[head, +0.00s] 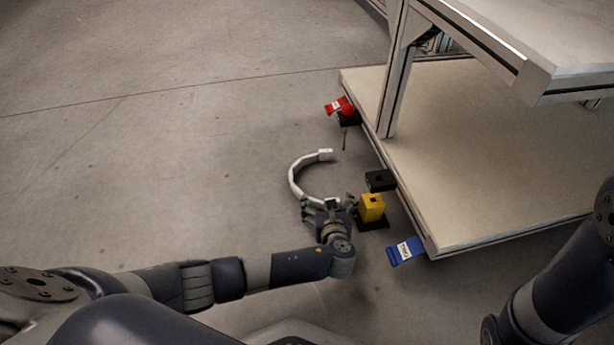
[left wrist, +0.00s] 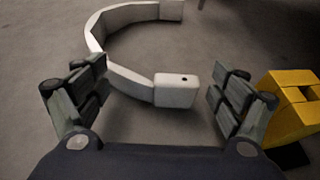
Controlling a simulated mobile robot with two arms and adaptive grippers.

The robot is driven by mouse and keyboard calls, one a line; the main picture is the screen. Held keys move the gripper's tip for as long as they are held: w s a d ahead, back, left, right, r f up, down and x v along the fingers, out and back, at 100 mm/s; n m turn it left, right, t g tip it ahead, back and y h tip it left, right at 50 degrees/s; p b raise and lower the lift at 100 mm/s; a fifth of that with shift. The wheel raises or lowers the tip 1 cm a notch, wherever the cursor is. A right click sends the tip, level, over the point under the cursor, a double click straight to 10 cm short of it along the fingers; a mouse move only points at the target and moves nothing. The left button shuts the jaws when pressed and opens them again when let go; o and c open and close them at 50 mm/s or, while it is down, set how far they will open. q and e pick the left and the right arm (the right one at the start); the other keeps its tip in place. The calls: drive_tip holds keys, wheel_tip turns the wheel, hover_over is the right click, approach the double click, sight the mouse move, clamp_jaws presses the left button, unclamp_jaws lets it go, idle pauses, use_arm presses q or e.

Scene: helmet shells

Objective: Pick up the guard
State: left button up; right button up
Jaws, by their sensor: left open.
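The guard (head: 296,178) is a white, C-shaped curved band with blocky ends, low over or on the grey floor left of the low shelf. My left gripper (head: 328,205) is at its near end in the head view. In the left wrist view the guard (left wrist: 128,80) curves away from me, and its near block end, with a small dark hole, lies between the open fingers of the left gripper (left wrist: 160,92). Neither finger clearly touches it. My right gripper is out of view; only part of the right arm shows.
A yellow block (head: 371,209) stands close right of the left gripper and shows in the left wrist view (left wrist: 294,108). A black block (head: 380,181), a blue labelled piece (head: 405,250) and a red piece (head: 340,106) sit along the shelf's (head: 470,150) edge. Floor to the left is clear.

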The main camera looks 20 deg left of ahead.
use_arm(q)
drive_tip(key=c, duration=1.8)
drive_tip(key=shift+r, duration=0.1)
